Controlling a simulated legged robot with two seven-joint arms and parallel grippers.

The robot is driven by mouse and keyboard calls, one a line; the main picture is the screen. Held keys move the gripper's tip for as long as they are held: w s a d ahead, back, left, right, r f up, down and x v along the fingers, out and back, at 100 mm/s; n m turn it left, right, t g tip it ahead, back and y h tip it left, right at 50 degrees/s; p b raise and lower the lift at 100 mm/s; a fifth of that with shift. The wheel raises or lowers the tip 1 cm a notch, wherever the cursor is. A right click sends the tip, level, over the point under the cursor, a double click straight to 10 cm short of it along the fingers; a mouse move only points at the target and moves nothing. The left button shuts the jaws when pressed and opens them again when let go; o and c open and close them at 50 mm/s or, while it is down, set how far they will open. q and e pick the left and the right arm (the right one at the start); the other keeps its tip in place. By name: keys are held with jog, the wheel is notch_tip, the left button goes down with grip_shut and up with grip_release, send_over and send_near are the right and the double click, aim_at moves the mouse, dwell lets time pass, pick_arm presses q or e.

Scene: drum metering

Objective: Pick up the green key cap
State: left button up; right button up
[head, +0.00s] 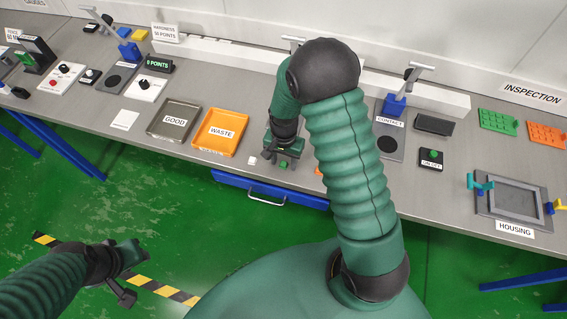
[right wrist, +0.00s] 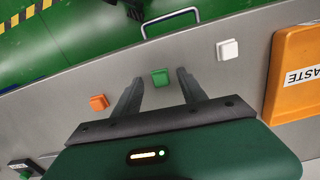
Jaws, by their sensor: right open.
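The green key cap (head: 283,164) lies on the grey bench near its front edge. In the right wrist view the green key cap (right wrist: 160,78) shows between the two fingertips of my right gripper (right wrist: 159,85), with a gap on each side. My right gripper (head: 281,153) is open and empty, pointing down over the cap in the head view. Its height above the bench is hard to tell. My left gripper (head: 130,270) hangs over the floor at the lower left, away from the bench; its jaws are not clear.
A white cap (right wrist: 228,49) and an orange cap (right wrist: 98,103) lie on either side of the green one. The orange WASTE tray (head: 242,143) and grey GOOD tray (head: 153,131) stand to the left. A blue drawer (head: 225,178) with a handle is below the bench edge.

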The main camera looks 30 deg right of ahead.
jog(key=shift+w+d+f, duration=0.1)
jog(key=shift+d, duration=0.05)
jog(key=shift+a, duration=0.3)
grip_shut()
jog(key=shift+d, duration=0.2)
